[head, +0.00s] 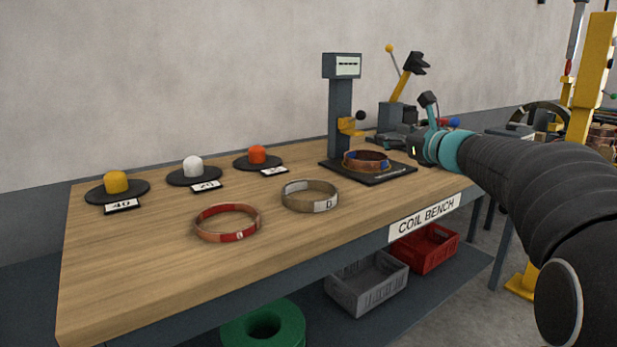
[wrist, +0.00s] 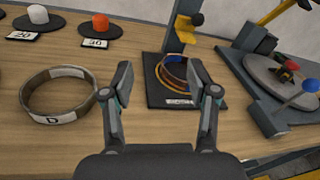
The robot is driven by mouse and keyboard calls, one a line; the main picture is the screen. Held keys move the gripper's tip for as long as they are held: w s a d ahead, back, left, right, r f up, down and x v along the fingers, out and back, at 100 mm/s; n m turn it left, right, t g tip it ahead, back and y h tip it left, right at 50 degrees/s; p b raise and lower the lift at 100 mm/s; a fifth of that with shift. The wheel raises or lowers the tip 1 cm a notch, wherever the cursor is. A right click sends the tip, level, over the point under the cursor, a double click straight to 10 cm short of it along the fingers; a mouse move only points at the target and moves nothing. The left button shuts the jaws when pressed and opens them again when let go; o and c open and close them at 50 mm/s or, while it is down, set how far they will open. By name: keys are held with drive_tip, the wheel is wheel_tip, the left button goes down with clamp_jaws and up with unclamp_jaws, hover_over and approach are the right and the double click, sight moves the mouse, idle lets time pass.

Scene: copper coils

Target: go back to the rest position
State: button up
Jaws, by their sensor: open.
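My gripper (wrist: 161,90) is open and empty in the wrist view, its two fingers spread apart. In the head view my gripper (head: 420,140) is at the right end of the bench, above its top and to the right of the black plate. A copper coil with blue parts (head: 366,160) lies on the black plate of the tester stand (head: 341,115). In the wrist view that coil (wrist: 174,72) shows between and beyond the fingers, apart from them.
On the wooden bench (head: 150,260) lie a red-marked coil (head: 227,222) and a tan coil (head: 309,196). Yellow (head: 116,182), white (head: 193,166) and orange (head: 257,154) knobs stand on black discs behind. A lever device (head: 398,100) stands at the back right. Grey (head: 367,285) and red (head: 425,248) crates sit below.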

drive_tip(key=s+a+f+n+g, duration=0.25)
drive_tip(key=s+f+n, duration=0.2)
drive_tip(key=s, duration=0.25)
drive_tip(key=s+a+f+n+g+h, duration=0.1)
drive_tip(key=s+a+f+n+g, duration=0.1)
drive_tip(key=s+a+f+n, duration=0.4)
drive_tip(key=s+a+f+n+g, duration=0.15)
drive_tip(key=s+n, duration=0.25)
drive_tip(key=s, duration=0.4)
drive_tip(key=s+d+f+n+g+h, duration=0.2)
drive_tip(key=s+f+n, duration=0.4)
drive_tip(key=s, duration=0.4)
drive_tip(key=s+d+f+n+g+h, duration=0.2)
drive_tip(key=s+d+f+n+h, duration=0.2)
drive_tip(key=s+f+n, duration=0.3)
drive_tip(key=shift+s+d+f+h, duration=0.4)
drive_tip(key=shift+s+f, duration=0.5)
drive_tip(key=shift+s, duration=0.45)
